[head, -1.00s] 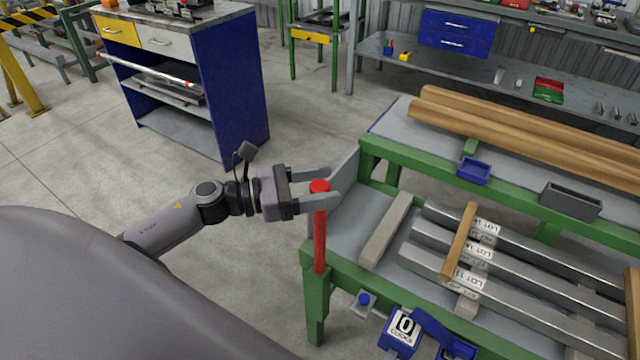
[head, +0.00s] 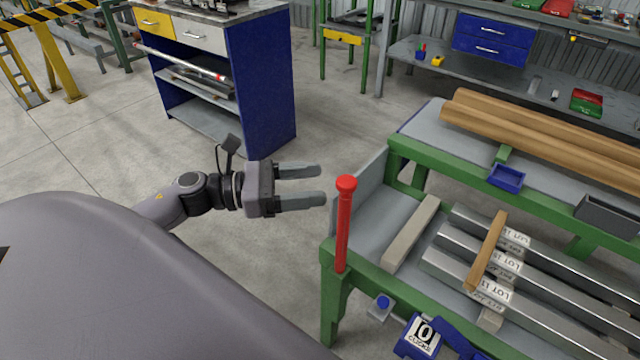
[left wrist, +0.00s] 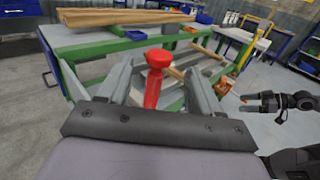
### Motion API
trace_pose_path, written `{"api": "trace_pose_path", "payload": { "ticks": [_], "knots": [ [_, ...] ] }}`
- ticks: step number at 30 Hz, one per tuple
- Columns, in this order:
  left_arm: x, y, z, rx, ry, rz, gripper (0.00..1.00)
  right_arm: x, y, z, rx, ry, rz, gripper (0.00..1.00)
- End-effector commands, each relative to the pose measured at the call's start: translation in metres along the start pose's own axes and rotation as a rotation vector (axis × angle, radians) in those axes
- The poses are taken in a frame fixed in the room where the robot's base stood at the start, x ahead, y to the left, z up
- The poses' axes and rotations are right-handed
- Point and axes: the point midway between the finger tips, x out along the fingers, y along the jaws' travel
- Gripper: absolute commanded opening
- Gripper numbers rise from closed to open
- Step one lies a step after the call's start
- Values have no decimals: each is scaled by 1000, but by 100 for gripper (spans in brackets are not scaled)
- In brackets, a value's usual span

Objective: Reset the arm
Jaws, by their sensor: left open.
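My left gripper (head: 318,185) is open and empty in the head view, its two fingers pointing right. Its fingertips stop a little left of a red upright post (head: 343,225) with a round knob on top. The post stands at the near left corner of the green-framed runout table (head: 375,262). In the left wrist view the post (left wrist: 153,82) shows ahead, between the lines of the two fingers (left wrist: 158,92). At the right of the left wrist view my other gripper (left wrist: 243,103) shows small; its jaw state is unclear.
Metal bars (head: 470,278) with LOT labels lie on the table, with a wooden strip (head: 487,250) across them. A blue counter (head: 418,338) hangs at the front. Wooden beams (head: 540,125) lie behind. A blue cabinet (head: 262,90) stands back left. Floor between cabinet and table is clear.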

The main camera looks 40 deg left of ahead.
Motion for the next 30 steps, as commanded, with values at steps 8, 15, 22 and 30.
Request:
{"api": "trace_pose_path", "payload": {
  "ticks": [8,15,22,30],
  "knots": [
    [-2,0,0,1,0,0,64,0,0,0,-1,0,0,87],
    [-2,0,0,0,0,0,64,0,0,0,-1,0,0,87],
    [0,-2,-6,-137,-31,43,64,0,0,0,-1,0,0,87],
    [-2,-10,-61,-1078,-250,323,64,-3,0,-4,-1,0,0,87]
  ]
}}
